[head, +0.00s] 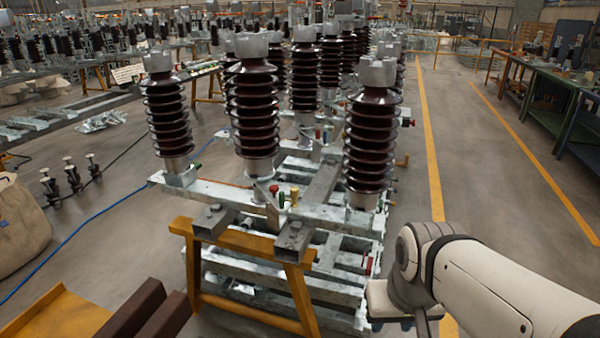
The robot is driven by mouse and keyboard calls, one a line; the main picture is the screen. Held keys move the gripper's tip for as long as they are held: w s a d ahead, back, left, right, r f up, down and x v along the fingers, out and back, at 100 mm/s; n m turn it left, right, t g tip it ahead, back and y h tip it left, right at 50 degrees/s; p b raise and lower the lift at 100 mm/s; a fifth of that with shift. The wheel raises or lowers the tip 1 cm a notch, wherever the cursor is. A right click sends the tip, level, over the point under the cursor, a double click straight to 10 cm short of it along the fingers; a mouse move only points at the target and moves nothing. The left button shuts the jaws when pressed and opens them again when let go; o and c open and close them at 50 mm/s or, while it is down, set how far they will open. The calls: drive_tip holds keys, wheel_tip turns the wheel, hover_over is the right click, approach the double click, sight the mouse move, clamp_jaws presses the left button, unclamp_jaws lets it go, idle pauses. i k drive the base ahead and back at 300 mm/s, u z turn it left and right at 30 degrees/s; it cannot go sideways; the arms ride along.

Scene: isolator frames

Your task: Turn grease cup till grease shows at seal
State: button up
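Isolator frames with ribbed dark brown insulator posts (254,115) stand in the middle on galvanised beams (325,213). Small coloured fittings sit on the front beam between the posts: a red one (273,189), a green one (282,200) and a yellow-brass one (294,196). I cannot tell which, if any, is the grease cup, and no seal or grease can be made out. My white arm (480,285) reaches in from the lower right, with its joint right of the stacked frames. My gripper's fingers do not show.
A yellow trestle (240,243) supports the front beams. A beige sack (18,225), a blue hose (65,243) and three small posts (72,177) are on the left. Brown bars (150,315) lie lower left. A yellow-lined aisle (470,150) is open at right, beside green benches (545,100).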

sight(294, 190)
drive_tip(key=i, duration=1.45)
drive_tip(key=u, duration=0.05)
